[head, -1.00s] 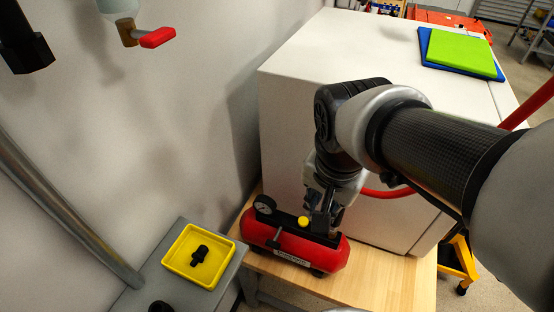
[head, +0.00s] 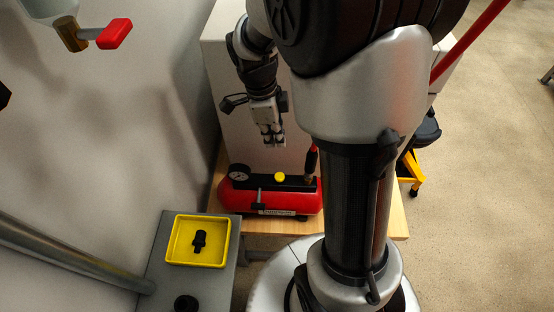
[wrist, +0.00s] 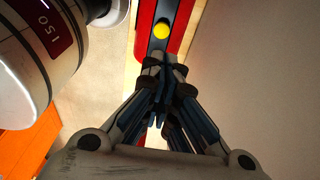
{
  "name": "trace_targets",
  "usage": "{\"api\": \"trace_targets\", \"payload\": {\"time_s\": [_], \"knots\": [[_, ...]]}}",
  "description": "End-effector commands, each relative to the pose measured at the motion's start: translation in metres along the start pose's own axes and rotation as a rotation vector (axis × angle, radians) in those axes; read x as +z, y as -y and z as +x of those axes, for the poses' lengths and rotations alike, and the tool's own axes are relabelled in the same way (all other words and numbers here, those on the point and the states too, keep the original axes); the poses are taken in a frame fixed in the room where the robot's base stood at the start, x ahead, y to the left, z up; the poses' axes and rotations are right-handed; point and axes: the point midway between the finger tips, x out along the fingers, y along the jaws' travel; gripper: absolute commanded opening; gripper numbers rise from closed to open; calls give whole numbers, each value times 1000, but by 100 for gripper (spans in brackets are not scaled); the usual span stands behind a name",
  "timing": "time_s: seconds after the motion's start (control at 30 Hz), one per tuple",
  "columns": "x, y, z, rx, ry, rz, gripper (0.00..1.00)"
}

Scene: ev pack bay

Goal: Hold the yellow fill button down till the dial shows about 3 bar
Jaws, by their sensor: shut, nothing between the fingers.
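The red air tank (head: 232,203) lies on the wooden bench, with a black panel along its top. The yellow fill button (head: 280,177) sits on that panel, and it shows clearly in the wrist view (wrist: 161,31). The round dial (head: 238,172) stands at the tank's left end; its needle is too small to read. My gripper (head: 274,144) is shut and empty, pointing down above and behind the tank, apart from the button. In the wrist view its closed fingertips (wrist: 158,60) appear just below the button.
A red hose fitting (head: 312,160) rises at the tank's right end, beside my arm. A yellow tray (head: 175,245) with a black fitting (head: 200,240) sits on a grey stand at front left. A red-handled valve (head: 115,34) hangs on the left wall. A white cabinet (head: 225,75) stands behind.

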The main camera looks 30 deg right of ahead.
Motion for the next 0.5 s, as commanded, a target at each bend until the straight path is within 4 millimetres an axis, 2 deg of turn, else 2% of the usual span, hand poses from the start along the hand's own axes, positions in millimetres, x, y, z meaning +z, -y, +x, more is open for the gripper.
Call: {"api": "trace_targets", "payload": {"time_s": [0.17, 0.27, 0.37, 0.5], "knots": [[0, 0, 2, 0, 0, -2, 0], [0, -1, 9, 2, -1, -2, 0], [0, -1, 24, 4, -2, -2, 0], [0, -2, 54, 5, -2, -3, 0]]}}
